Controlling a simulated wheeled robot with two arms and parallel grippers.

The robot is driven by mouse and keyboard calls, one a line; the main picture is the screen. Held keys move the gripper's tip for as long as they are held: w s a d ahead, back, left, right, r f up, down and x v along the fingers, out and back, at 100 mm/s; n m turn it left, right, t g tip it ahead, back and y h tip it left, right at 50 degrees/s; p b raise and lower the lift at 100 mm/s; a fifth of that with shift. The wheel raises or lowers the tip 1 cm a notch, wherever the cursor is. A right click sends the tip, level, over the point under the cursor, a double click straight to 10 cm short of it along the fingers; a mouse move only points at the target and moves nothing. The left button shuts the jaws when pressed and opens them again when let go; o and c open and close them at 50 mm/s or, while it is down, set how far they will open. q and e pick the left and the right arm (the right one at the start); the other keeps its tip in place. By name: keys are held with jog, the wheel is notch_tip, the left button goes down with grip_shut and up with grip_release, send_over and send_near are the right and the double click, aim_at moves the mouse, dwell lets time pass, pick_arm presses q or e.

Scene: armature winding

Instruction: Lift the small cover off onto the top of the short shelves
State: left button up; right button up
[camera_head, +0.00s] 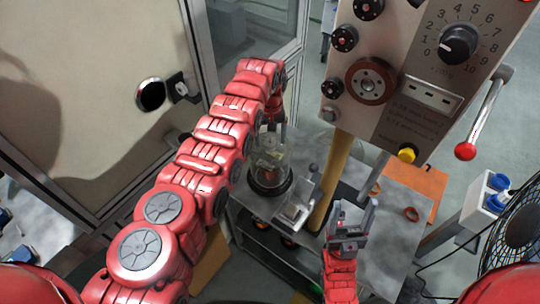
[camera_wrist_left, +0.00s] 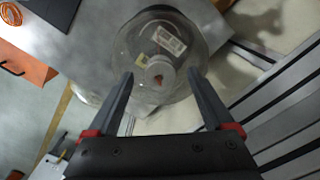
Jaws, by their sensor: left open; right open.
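The small cover is a clear, glass-like dome (camera_head: 268,174) with a dark round base, on the grey metal top (camera_head: 240,196) of a low unit with shelves beneath. In the left wrist view the cover (camera_wrist_left: 152,32) has a round knob, and a pale label and small parts show through it. My left gripper (camera_head: 271,128) is above the cover, its fingertips partly hidden in the head view. In the left wrist view its open fingers (camera_wrist_left: 161,82) stand on either side of the knob; I cannot tell whether they touch it. My right gripper (camera_head: 353,207) is open and empty, right of the cover.
A grey metal block (camera_head: 292,212) sits close right of the cover. A yellow post (camera_head: 331,180) and the machine panel (camera_head: 400,75) with a red-knobbed lever (camera_head: 466,151) rise beside it. An orange surface (camera_head: 420,183) lies at right. A cabinet door (camera_head: 90,90) stands left.

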pick_arm(q)
jog(key=shift+f, duration=0.4)
grip_shut()
